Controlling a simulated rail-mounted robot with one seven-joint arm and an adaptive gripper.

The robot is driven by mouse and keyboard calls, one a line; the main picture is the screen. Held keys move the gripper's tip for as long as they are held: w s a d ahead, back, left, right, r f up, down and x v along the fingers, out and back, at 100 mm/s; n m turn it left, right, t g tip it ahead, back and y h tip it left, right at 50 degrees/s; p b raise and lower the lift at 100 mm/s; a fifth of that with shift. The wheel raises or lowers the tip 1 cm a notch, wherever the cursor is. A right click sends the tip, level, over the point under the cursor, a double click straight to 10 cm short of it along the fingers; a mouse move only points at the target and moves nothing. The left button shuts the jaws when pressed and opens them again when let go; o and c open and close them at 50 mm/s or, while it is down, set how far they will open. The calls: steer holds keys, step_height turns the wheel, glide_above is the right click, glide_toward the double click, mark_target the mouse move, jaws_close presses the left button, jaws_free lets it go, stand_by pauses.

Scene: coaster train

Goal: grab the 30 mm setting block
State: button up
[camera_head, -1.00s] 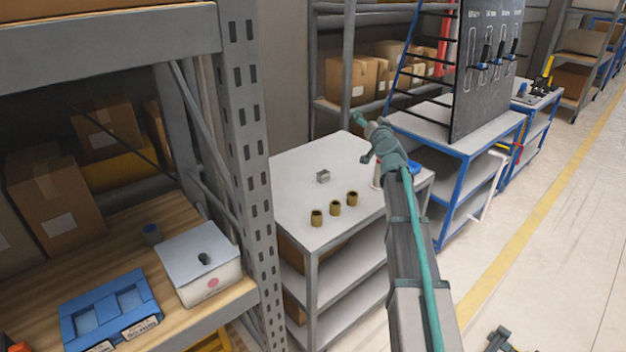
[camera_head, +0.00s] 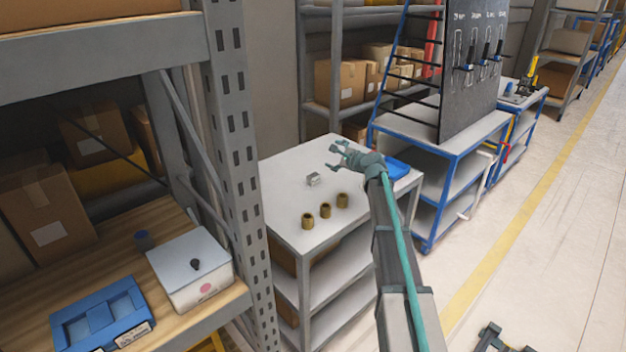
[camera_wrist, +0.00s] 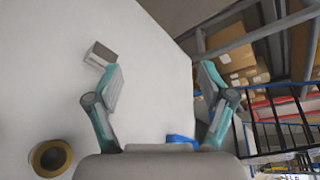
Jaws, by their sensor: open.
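A small grey metal block (camera_head: 313,179) sits on the white top of a shelf cart (camera_head: 281,222). It looks like the setting block, but no size mark can be read. It also shows in the wrist view (camera_wrist: 100,55), just beyond and left of my left finger. My gripper (camera_head: 338,155) is open and empty above the cart top, to the right of and beyond the block in the head view. In the wrist view its two fingers (camera_wrist: 160,85) stand wide apart with bare cart top between them.
Three brass bushings (camera_head: 325,210) stand in a row on the cart, nearer than the block; one shows in the wrist view (camera_wrist: 50,158). A blue object (camera_head: 397,168) lies at the cart's right edge. A steel rack post (camera_head: 235,150) stands left of the cart. A blue-framed bench (camera_head: 440,145) is to the right.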

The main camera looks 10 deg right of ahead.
mark_target(312, 174)
steer(key=f+m, duration=0.2)
steer(key=f+m+g+y, duration=0.1)
steer(key=f+m, duration=0.1)
steer(key=f, duration=0.1)
steer(key=a+f+m+g, duration=0.1)
steer(key=f+m, duration=0.1)
steer(key=m, duration=0.1)
steer(key=shift+a+f+y, duration=0.1)
steer(key=shift+f+y, duration=0.05)
steer(key=shift+y, duration=0.15)
steer(key=shift+s+a+f+m+g, duration=0.15)
steer(key=shift+f+m+g, duration=0.15)
steer(key=shift+f+m, duration=0.35)
steer(key=p+x, duration=0.1)
steer(key=x, duration=0.4)
steer(key=shift+p, duration=0.4)
steer(key=shift+f+p+x, duration=0.2)
steer(key=shift+p+x, duration=0.95)
steer(key=shift+x, duration=1.75)
steer(key=shift+s+f, duration=0.1)
steer(key=c, duration=1.5)
jaws_close()
